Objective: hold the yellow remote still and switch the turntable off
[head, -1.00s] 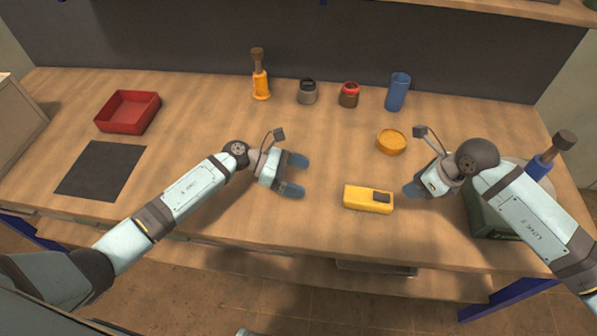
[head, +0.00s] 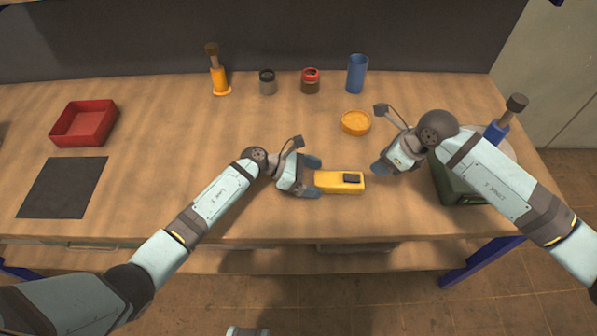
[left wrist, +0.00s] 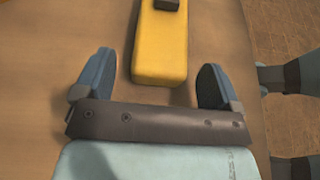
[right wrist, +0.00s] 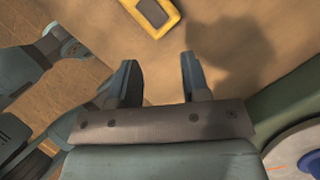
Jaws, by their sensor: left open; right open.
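The yellow remote (head: 328,183) lies flat on the bench, with a dark block (head: 352,179) on its right half. My left gripper (head: 314,177) is open at its left end; in the left wrist view the remote's near end (left wrist: 160,62) lies between the spread fingers, with gaps on both sides. My right gripper (head: 381,168) is open and empty, to the right of the remote and apart from it. The turntable appears to be the dark green box (head: 452,180) with a pale disc (head: 511,150), partly hidden behind my right arm. Its disc also shows in the right wrist view (right wrist: 276,152).
An orange round dish (head: 355,123) lies behind the remote. A red tray (head: 84,124) and dark mat (head: 62,188) are left.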

